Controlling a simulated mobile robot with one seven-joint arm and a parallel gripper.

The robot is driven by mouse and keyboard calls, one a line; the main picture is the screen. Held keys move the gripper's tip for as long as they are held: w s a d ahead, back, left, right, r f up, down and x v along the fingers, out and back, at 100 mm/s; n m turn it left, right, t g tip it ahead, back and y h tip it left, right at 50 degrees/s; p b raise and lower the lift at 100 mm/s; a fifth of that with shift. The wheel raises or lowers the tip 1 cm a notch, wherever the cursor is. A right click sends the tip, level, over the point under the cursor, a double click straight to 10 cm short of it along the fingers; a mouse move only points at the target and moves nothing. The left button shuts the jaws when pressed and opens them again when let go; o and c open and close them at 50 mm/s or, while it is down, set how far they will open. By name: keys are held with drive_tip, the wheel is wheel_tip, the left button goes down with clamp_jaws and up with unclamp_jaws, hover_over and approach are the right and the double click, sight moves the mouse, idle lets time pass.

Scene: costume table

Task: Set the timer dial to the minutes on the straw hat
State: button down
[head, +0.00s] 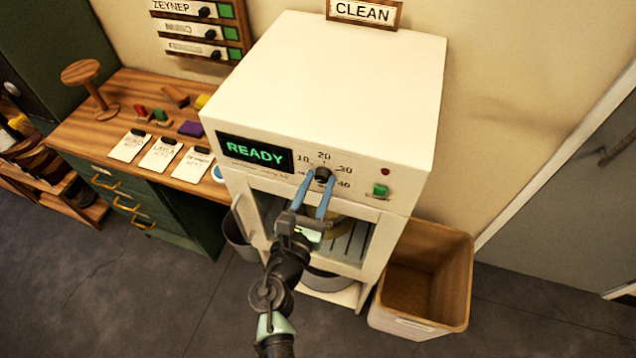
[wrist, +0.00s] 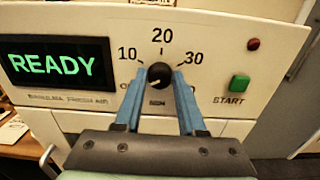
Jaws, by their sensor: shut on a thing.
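The timer dial (head: 322,174) is a small black knob on the white machine's front panel, ringed by the marks 10, 20, 30 and 40. In the wrist view the dial (wrist: 160,75) has a short pale pointer mark toward the lower left, away from 10, 20 and 30. My gripper (head: 318,184) has its two blue fingers shut on the dial, one on each side; it also shows in the wrist view (wrist: 158,82). A tan rounded thing (head: 345,230) sits in the machine's opening, partly hidden by my gripper; I cannot tell whether it is the straw hat.
The display (head: 255,153) reads READY. A green START button (head: 380,190) and a red lamp (head: 386,172) are right of the dial. Cards (head: 166,155) with small, blurred writing lie on the wooden table (head: 75,130). An open bin (head: 445,260) stands at right.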

drive_tip(key=m+b, duration=0.2)
drive_tip(key=m, duration=0.1)
drive_tip(key=shift+f, duration=0.2)
drive_tip(key=m+b, duration=0.2)
drive_tip(key=shift+m+b, duration=0.3)
drive_tip(key=shift+m, duration=0.1)
drive_tip(key=m+b, duration=0.5)
drive_tip(key=m, duration=0.1)
drive_tip(key=shift+d+f, duration=0.1)
drive_tip(key=m+b, duration=0.5)
drive_tip(key=m, duration=0.1)
drive_tip(key=shift+f+m, duration=0.1)
drive_tip(key=shift+m, duration=0.3)
drive_tip(key=m+b, duration=0.4)
drive_tip(key=shift+m+b, duration=0.3)
drive_tip(key=shift+m, duration=0.1)
